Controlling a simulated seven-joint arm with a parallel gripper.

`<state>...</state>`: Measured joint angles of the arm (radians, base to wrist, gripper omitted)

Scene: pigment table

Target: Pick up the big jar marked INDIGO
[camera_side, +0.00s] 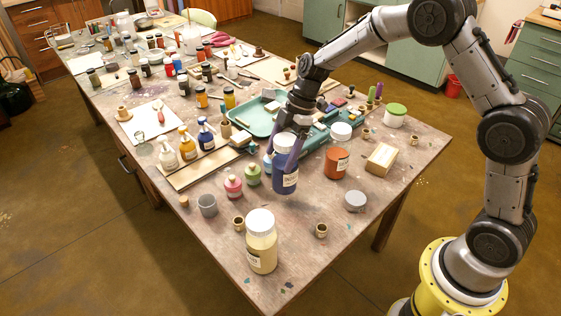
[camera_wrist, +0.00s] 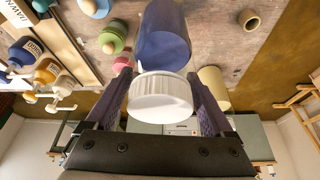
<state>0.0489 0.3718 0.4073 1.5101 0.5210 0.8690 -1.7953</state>
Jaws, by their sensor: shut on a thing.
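A big jar of dark blue pigment (camera_side: 285,178) with a white lid is between the fingers of my gripper (camera_side: 288,150) in the side view. Its pale label is too small to read surely. In the wrist view the jar's blue body (camera_wrist: 164,38) and white lid (camera_wrist: 160,97) sit between the two fingers of my gripper (camera_wrist: 160,75), one on each side. My gripper is shut on the jar. The jar looks upright in the side view. I cannot tell surely whether its base touches the table.
A jar of orange-red pigment (camera_side: 337,158) stands close to the right, and a cream-yellow jar (camera_side: 261,246) stands nearer the front. A teal tray (camera_side: 262,123) lies behind. Small pink (camera_side: 233,188) and green (camera_side: 252,175) jars stand left.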

